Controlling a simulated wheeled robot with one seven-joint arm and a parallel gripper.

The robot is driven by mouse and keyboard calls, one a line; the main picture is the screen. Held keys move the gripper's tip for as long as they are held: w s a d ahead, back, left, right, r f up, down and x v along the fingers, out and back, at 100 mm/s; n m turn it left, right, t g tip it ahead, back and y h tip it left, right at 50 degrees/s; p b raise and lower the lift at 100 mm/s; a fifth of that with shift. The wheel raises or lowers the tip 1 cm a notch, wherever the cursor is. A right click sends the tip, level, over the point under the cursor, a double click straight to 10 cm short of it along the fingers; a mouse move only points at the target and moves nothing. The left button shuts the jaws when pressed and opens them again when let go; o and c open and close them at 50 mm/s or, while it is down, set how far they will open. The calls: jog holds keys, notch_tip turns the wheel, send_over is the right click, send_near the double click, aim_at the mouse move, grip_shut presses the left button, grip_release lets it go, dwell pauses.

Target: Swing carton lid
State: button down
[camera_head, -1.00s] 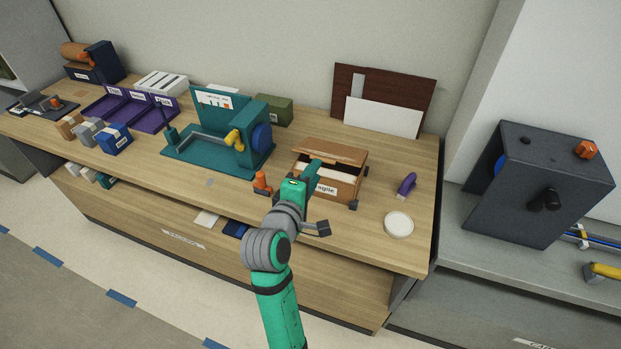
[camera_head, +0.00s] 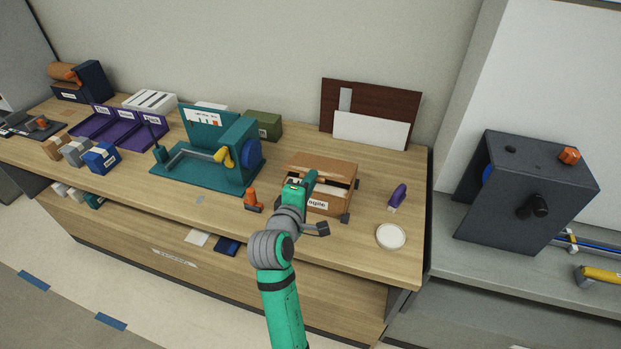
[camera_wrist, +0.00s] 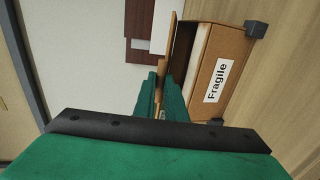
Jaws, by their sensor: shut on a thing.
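The brown carton (camera_head: 330,205) with a "Fragile" label stands near the right end of the wooden counter. Its lid (camera_head: 325,166) is partly open, with a gap along the front showing a pale inside. My gripper (camera_head: 311,180) is at the carton's front left, with its fingers at the lid. In the wrist view, my gripper (camera_wrist: 164,85) is shut on the edge of the lid (camera_wrist: 171,42), seen edge-on beside the carton's labelled wall (camera_wrist: 221,75). The fingers hide part of the held edge.
An orange-handled item (camera_head: 253,201) stands close left of the carton. A teal fixture (camera_head: 215,165) is farther left. A purple-handled item (camera_head: 398,194) and a round white dish (camera_head: 390,236) lie to the right. Dark and white panels (camera_head: 370,128) lean behind.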

jog(key=shift+s+a+f, duration=0.15)
jog(key=shift+s+f, duration=0.05)
jog(key=shift+f, duration=0.6)
jog(key=shift+s+a+f, duration=0.1)
jog(key=shift+s+f, duration=0.1)
jog(key=shift+f, duration=0.55)
jog(key=shift+s+f, duration=0.15)
jog(key=shift+f, duration=1.3)
jog(key=c, duration=1.7)
grip_release()
jog(key=shift+r, duration=0.1)
